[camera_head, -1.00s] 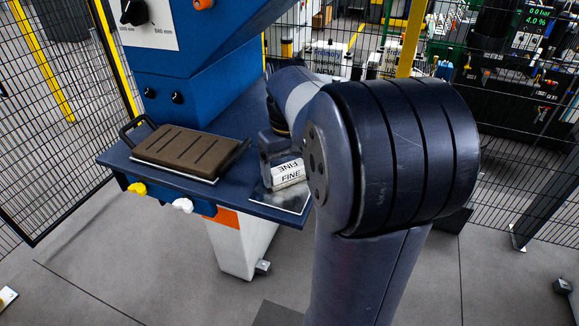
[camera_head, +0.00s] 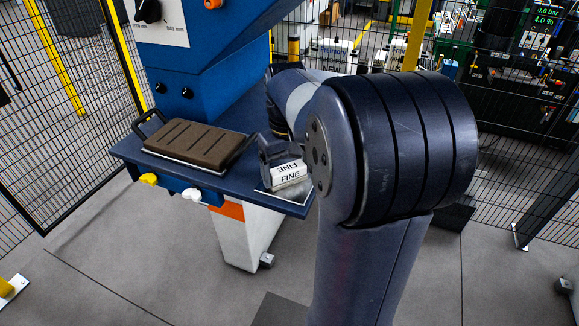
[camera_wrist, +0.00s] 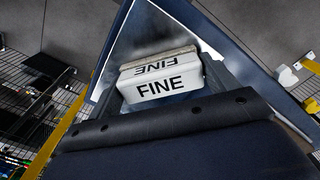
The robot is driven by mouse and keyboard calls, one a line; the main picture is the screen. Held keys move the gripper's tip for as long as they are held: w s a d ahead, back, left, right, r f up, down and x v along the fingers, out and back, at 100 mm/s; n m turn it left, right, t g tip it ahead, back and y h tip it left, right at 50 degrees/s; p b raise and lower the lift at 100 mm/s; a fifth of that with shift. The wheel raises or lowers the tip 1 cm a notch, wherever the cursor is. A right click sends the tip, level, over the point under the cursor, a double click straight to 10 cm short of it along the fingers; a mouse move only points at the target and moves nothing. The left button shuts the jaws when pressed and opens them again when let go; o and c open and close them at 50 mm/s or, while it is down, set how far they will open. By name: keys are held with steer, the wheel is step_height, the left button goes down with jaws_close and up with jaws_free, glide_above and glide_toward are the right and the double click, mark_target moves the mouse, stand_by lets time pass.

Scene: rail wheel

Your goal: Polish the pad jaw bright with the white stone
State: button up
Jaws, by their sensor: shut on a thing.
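The white stone (camera_head: 288,173), marked FINE, is held in my gripper (camera_head: 274,152) low over a metal plate (camera_head: 296,195) at the right front corner of the blue table. The wrist view shows the stone (camera_wrist: 163,83) between the two fingers of my gripper (camera_wrist: 165,78). Beneath it the metal surface (camera_wrist: 148,30) is patchy, pale in places and dark-smudged in others. I take this plate for the pad jaw, but cannot be sure. The stone hides part of the plate, and whether they touch is unclear.
A brown grooved block (camera_head: 190,142) lies on a tray at the left of the blue table (camera_head: 240,188). A blue machine column (camera_head: 200,85) rises behind. Yellow and white knobs (camera_head: 191,195) stick out of the table's front. Mesh fencing (camera_head: 75,110) surrounds the place; grey floor lies in front.

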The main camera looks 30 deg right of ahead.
steer(key=r+p, duration=0.4)
steer(key=r, duration=0.1)
steer(key=shift+s+a+r, duration=0.15)
steer(key=shift+a+r, duration=0.05)
steer(key=shift+r, duration=0.1)
steer(key=shift+r+p, duration=1.35)
steer(key=shift+p, duration=0.05)
